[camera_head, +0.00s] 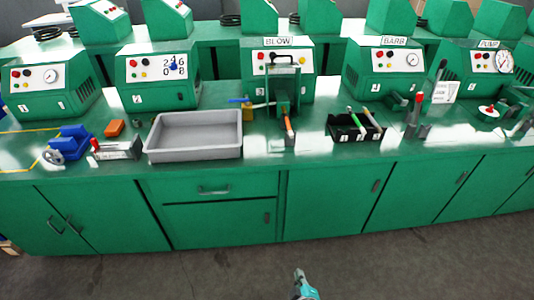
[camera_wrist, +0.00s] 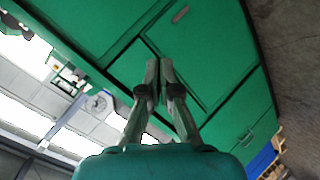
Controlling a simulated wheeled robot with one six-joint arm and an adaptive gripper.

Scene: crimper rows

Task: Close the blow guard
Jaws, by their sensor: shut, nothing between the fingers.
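The machine labelled BLOW (camera_head: 305,59) stands at the back of the bench, in the middle of the head view. In front of its panel is a dark, thin-framed part with a handle on top (camera_head: 282,56), which looks like the guard, standing raised above a green fixture (camera_head: 284,100). An orange-handled part (camera_head: 289,127) sticks out of the fixture toward the front. My gripper (camera_head: 298,275) is low in front of the cabinets, far from the machine. In the wrist view my gripper (camera_wrist: 159,68) is shut and empty, with green cabinet fronts beyond it.
A grey tray (camera_head: 195,153) sits left of the fixture and a black bin with tools (camera_head: 345,134) right of it. A blue-handled valve (camera_head: 245,101) is close on the left. The floor (camera_head: 400,265) before the cabinets is clear.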

